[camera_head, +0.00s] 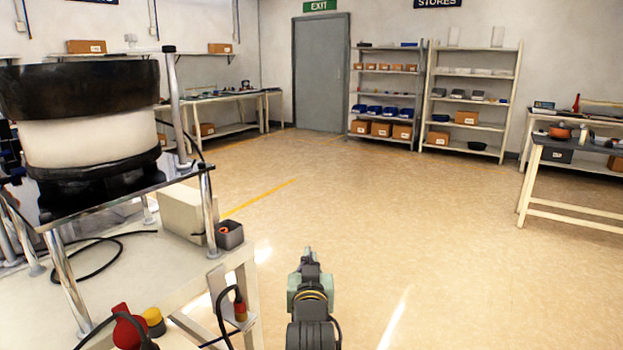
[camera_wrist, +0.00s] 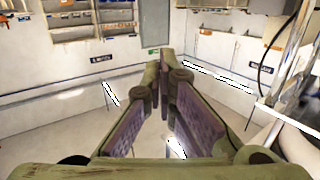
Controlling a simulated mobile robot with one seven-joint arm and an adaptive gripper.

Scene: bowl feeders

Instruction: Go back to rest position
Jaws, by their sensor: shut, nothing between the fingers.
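My gripper (camera_head: 310,256) stands out in front of me at the bottom middle of the head view, over open floor and to the right of the feeder table. In the wrist view my gripper (camera_wrist: 164,62) shows its two fingers with purple pads, closed together at the tips with nothing between them. The wrist view looks out over the room, with walls and shelving beyond the fingers. The fingers touch nothing around them.
A bowl feeder (camera_head: 88,135) stands on the table (camera_head: 185,275) at left, with a red knob (camera_head: 127,325) at the table's front. Shelves (camera_head: 470,100) stand at the back beside a grey door (camera_head: 321,70). A workbench (camera_head: 575,165) is at right. The middle floor is clear.

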